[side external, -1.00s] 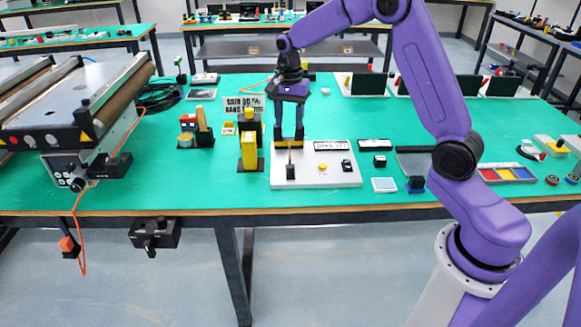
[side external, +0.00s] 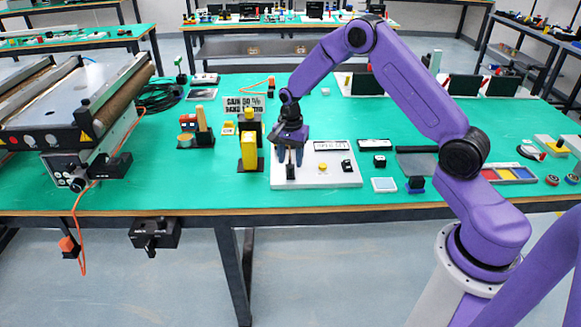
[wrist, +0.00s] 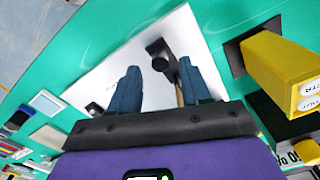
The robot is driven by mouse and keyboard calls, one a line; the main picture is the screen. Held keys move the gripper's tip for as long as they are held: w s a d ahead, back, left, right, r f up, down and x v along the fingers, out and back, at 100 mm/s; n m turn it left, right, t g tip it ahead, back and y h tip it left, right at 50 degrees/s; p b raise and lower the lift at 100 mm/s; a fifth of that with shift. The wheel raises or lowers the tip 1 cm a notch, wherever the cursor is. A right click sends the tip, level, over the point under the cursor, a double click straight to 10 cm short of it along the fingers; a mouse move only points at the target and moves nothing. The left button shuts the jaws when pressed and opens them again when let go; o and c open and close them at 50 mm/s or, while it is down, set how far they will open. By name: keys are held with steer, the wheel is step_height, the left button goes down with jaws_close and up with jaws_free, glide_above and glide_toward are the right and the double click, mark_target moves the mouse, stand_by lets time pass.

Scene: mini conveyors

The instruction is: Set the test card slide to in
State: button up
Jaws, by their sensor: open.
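A white panel (side external: 335,179) lies on the green table below my gripper. On its left part stands a small black knob (side external: 290,172), which looks like the handle of the test card slide; in the wrist view the knob (wrist: 157,48) shows just beyond and between my fingertips. A dark bar and a brown strip run from it back between the fingers, partly hidden. My gripper (side external: 290,160) is open, pointing down close over the panel; in the wrist view its blue fingers (wrist: 159,67) stand apart. I cannot tell whether they touch the knob. The slide's position markings are not readable.
A yellow block (side external: 249,152) on a dark base stands close left of the panel. The panel also carries a yellow button (side external: 323,167) and a black switch (side external: 347,166). A conveyor (side external: 75,105) stands at far left. Colored trays (side external: 510,175) lie at right.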

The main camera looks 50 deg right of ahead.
mark_target(290, 166)
steer(key=shift+f, duration=1.9)
jaws_close()
